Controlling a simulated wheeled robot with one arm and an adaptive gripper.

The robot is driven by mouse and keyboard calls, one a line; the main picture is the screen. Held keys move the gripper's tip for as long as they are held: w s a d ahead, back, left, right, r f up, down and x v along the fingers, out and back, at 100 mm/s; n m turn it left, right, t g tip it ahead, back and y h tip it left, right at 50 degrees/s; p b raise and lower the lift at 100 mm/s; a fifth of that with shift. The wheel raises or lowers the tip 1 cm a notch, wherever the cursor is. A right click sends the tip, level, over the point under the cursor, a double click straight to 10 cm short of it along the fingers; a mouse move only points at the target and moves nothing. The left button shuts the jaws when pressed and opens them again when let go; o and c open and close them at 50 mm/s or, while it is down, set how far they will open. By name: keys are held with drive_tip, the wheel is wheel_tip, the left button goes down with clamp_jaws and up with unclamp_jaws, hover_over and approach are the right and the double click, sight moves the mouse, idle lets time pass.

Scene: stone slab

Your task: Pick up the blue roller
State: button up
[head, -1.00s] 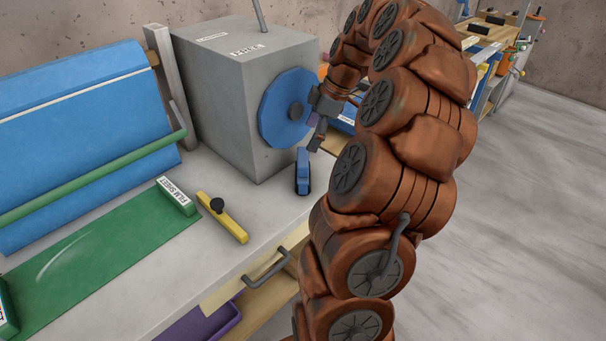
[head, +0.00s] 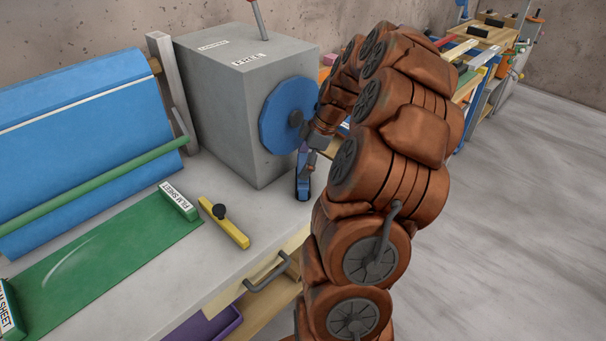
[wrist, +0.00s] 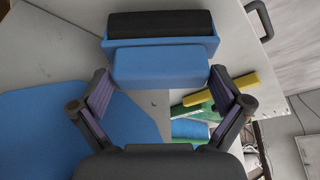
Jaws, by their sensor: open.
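The blue roller (head: 302,188) stands on the grey slab near its right edge, in front of the grey box. In the wrist view the roller shows a blue body (wrist: 160,67) and a black cylinder (wrist: 160,24) at its far side. My gripper (head: 308,160) is just above the roller in the head view and covers its upper part. In the wrist view my gripper (wrist: 161,76) is open, with one finger on each side of the blue body. Gaps show between the fingers and the body; I cannot tell the exact height between them.
A grey box (head: 215,125) with a blue disc (head: 288,115) stands close behind my gripper. A yellow bar with a black knob (head: 228,226) and a green film sheet (head: 95,255) lie to the left. A drawer handle (head: 268,275) juts from the slab's front.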

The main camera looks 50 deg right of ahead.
drive_tip(key=shift+f, duration=0.25)
drive_tip(key=c, duration=1.1)
drive_tip(key=shift+c, duration=0.2)
drive_tip(key=shift+r, duration=0.1)
drive_tip(key=shift+w+r+b, duration=0.1)
drive_tip(key=shift+r+b, duration=0.65)
drive_tip(key=shift+r, duration=0.8)
drive_tip(key=shift+s+a+r, duration=0.2)
drive_tip(key=shift+s+a, duration=0.2)
drive_tip(key=shift+s, duration=0.3)
drive_tip(key=s+a+b, duration=0.2)
drive_tip(key=s+a, duration=0.1)
drive_tip(key=s, duration=0.3)
drive_tip(key=s+a+r+b, duration=0.1)
drive_tip(key=s+a+b, duration=0.1)
drive_tip(key=s+a, duration=0.2)
drive_tip(key=shift+s+a+r, duration=0.15)
drive_tip(key=shift+s+a, duration=0.15)
drive_tip(key=shift+s, duration=0.9)
